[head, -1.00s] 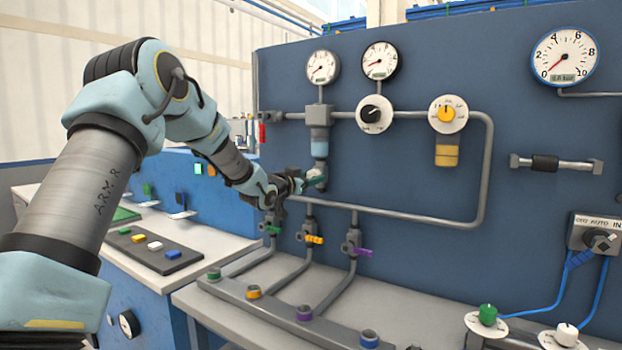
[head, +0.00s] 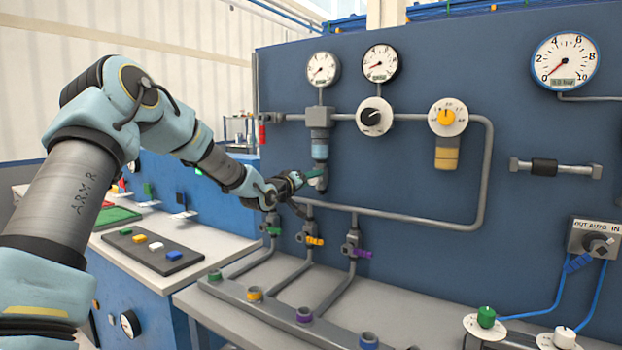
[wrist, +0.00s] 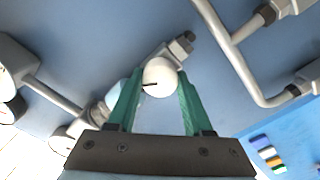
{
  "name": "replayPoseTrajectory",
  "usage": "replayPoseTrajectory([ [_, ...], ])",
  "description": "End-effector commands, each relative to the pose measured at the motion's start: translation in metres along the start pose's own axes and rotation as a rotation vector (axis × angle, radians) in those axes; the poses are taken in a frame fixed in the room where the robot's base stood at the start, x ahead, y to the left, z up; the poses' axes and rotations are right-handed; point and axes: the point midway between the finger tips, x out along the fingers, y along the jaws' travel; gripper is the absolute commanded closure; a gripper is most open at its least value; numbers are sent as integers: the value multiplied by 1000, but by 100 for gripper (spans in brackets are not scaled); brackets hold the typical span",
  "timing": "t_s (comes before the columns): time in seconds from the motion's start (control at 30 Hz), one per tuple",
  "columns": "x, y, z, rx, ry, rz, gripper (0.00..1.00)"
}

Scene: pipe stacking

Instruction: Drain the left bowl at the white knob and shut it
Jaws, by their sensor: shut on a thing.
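The left bowl (head: 320,151) is pale blue and hangs below a grey body on the blue panel. The white knob (head: 321,184) is at its lower end, partly covered by my gripper (head: 314,176) in the head view. In the wrist view, the round white knob (wrist: 160,78) lies between the two green fingers of my gripper (wrist: 161,82), which are shut on it. A dark mark on the knob points left. Part of the pale blue bowl (wrist: 115,94) shows behind the left finger. I see no liquid level.
A grey pipe (head: 400,218) runs below the bowl. Valves with green, orange and purple handles (head: 360,253) stand beneath it. A second bowl, yellow (head: 446,157), hangs to the right. Two gauges (head: 323,69) sit above. The panel face right of the bowl is open.

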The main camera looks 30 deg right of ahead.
Motion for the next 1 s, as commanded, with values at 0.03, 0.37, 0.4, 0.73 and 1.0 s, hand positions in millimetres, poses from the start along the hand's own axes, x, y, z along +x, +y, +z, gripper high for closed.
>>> replayPoseTrajectory([
  [0.03,0,-1,-1,-48,1,-1,100],
  [0.37,0,-1,-1,-338,2,0,100],
  [0.4,0,-2,-1,-368,2,-1,100],
  [0.73,0,-1,0,-544,1,0,100],
  [1.0,0,-1,0,-595,1,0,100],
])
